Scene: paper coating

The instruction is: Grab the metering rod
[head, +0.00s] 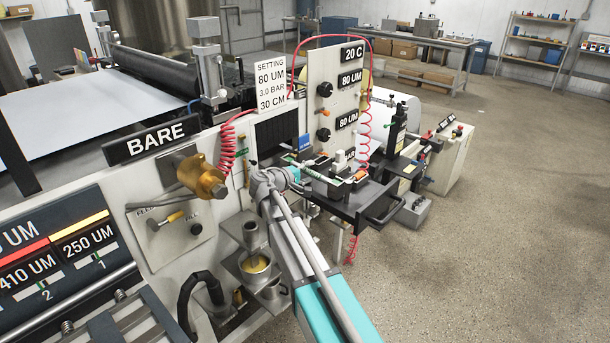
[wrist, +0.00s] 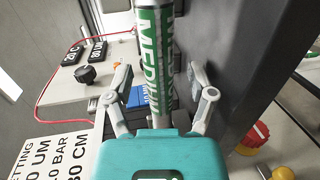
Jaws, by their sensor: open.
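A metallic rod (wrist: 154,62) with a green and white band shows in the wrist view, running up from my gripper to the top edge. Its band carries large letters reading MEDIU, cut off by the gripper body. My gripper (wrist: 158,78) is open, with one grey finger on each side of the rod and a gap to each. The rod's lower end is hidden behind the teal gripper body. In the head view my gripper is small, over the dark tray (head: 365,212), and its fingertips and the rod are hard to make out.
A panel (head: 334,75) with black knobs and 80 UM labels stands behind the tray. A setting sign (head: 270,84) is left of it. A red coiled hose hangs close by. In the wrist view a dark wall (wrist: 235,60) rises right of the rod. The floor at right is clear.

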